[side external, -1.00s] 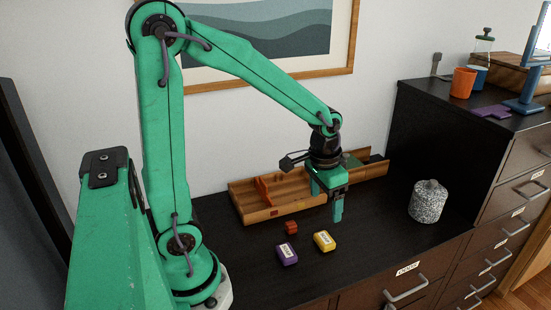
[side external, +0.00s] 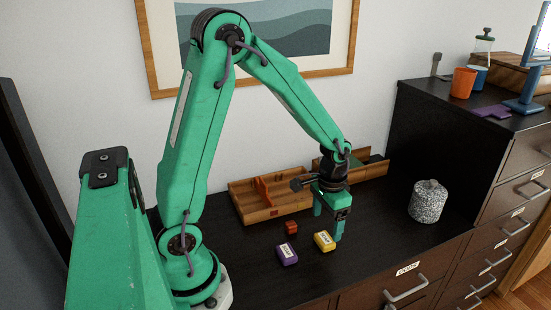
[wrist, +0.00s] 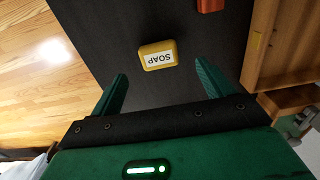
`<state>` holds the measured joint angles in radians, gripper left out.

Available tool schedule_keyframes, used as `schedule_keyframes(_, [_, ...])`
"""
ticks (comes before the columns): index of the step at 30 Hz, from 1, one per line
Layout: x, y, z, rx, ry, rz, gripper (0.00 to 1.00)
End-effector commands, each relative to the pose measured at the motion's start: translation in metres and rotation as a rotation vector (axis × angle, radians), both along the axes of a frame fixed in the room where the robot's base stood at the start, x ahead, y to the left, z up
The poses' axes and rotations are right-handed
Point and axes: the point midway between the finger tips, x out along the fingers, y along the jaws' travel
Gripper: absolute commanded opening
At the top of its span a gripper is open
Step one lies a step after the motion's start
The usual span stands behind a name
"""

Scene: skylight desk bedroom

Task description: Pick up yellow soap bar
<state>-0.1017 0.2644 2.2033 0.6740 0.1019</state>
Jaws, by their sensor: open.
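The yellow soap bar (side external: 324,241) lies on the dark desktop with a white label up. In the wrist view the yellow soap bar (wrist: 158,55) shows its "SOAP" label, ahead of the two fingertips and roughly centred between their lines. My green gripper (side external: 328,222) points down just above and beside the soap in the side view, one finger close to it on the right. In the wrist view my gripper (wrist: 162,82) has its fingers wide apart with nothing between them. I cannot tell the exact height of the fingertips above the desktop.
A purple bar (side external: 287,254) lies left of the yellow one, and a small orange-red block (side external: 291,227) lies behind. A wooden divided tray (side external: 246,212) stands along the wall. A speckled lidded jar (side external: 428,202) stands to the right. The desktop's front edge is near the bars.

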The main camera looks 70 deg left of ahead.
Motion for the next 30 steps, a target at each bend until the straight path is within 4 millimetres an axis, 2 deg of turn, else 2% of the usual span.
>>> schedule_keyframes(8, [-0.001, 0.0, -0.005, 0.0, 0.0, 0.0, 0.8])
schedule_keyframes(22, [-0.005, -0.002, -0.047, 0.0, 0.002, 0.0, 0.8])
schedule_keyframes(30, [-0.004, -0.002, -0.055, 0.0, 0.0, 0.0, 0.8])
